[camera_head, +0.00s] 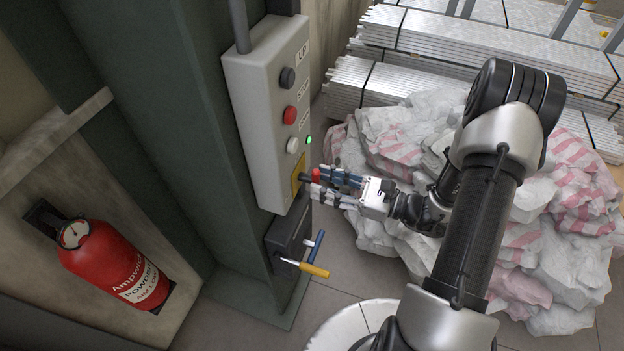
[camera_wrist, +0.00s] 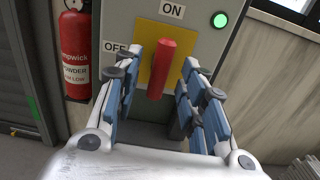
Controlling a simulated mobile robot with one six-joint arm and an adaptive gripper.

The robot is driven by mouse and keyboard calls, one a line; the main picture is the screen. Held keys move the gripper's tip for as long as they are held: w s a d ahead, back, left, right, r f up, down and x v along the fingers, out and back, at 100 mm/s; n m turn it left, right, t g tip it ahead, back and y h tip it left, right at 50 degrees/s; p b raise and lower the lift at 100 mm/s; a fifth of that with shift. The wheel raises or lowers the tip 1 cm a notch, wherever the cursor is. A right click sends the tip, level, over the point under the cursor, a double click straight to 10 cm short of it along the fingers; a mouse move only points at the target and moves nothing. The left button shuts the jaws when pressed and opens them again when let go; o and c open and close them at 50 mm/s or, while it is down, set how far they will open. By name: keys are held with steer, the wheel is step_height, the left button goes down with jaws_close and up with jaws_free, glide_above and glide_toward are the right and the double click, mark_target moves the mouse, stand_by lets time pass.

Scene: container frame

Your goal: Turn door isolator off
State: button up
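The door isolator is a red handle (camera_wrist: 161,70) on a yellow plate (camera_wrist: 146,66), low on the grey control box (camera_head: 268,110). In the wrist view the handle stands nearly upright, its top toward the ON label (camera_wrist: 172,10); the OFF label (camera_wrist: 115,47) is to its left. The handle also shows between my fingers in the head view (camera_head: 316,175). My gripper (camera_head: 318,181) is open, with one finger on each side of the handle. Gaps show on both sides in the wrist view. A green light (camera_wrist: 219,20) is lit.
The box carries black, red and white buttons above the isolator. A black box with blue and yellow-handled tools (camera_head: 306,268) is below. A red fire extinguisher (camera_head: 115,262) hangs at left. White and pink sacks (camera_head: 545,225) and metal planks (camera_head: 500,45) lie at right.

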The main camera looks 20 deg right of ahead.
mark_target(312, 177)
steer(key=shift+x, duration=1.85)
steer(key=shift+c, duration=0.5)
jaws_close()
